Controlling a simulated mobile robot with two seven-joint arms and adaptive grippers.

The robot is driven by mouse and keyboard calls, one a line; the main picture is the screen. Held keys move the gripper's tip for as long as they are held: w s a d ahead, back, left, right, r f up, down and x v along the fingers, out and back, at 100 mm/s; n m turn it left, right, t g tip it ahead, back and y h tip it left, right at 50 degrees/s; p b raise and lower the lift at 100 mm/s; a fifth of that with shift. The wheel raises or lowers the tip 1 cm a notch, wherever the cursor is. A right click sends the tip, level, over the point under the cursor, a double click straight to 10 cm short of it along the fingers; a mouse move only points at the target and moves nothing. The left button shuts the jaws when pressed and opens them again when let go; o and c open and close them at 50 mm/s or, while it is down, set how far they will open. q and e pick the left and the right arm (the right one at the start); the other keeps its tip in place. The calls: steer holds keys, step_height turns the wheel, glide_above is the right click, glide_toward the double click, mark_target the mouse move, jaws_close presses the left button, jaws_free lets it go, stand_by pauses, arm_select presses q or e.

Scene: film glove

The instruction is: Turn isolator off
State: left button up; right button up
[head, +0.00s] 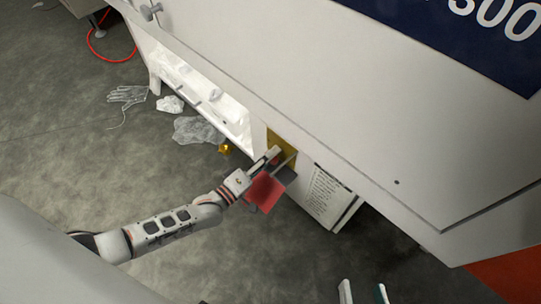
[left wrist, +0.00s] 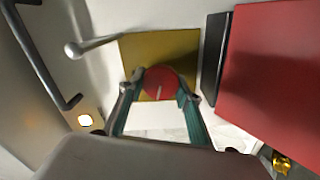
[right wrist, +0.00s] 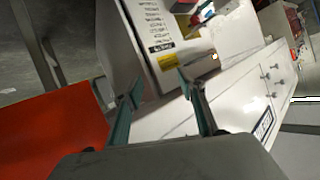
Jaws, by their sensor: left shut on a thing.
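The isolator is a round red knob (left wrist: 160,83) with a pale line on its face, on a yellow plate (left wrist: 185,42) in the left wrist view. My left gripper (left wrist: 160,92) is shut on this knob, one finger at each side. In the head view the left gripper (head: 275,157) is at the yellow plate (head: 284,146) on the machine's side, and the knob is hidden there. My right gripper (right wrist: 161,85) is open and empty, away from the plate. Its fingertips show at the bottom edge of the head view (head: 364,292).
A red panel (left wrist: 275,65) stands beside the plate, close to the left gripper. A pale lever (left wrist: 92,45) is at the plate's other side. The white machine (head: 330,100) fills the right. Plastic film (head: 197,130), a glove (head: 128,95) and a gold object (head: 225,149) lie on the floor.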

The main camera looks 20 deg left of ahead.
arm_select(q)
steer(key=shift+f+n, duration=0.1)
steer(key=shift+n, duration=1.3)
arm_select(e)
steer(key=shift+s+a+f+m, duration=0.1)
steer(key=shift+s+a+m, duration=0.2)
steer(key=shift+a, duration=0.25)
arm_select(q)
steer(key=shift+n, duration=0.3)
steer(key=o, duration=1.1)
arm_select(e)
steer(key=shift+w+d, duration=0.1)
arm_select(q)
steer(key=v, duration=1.2)
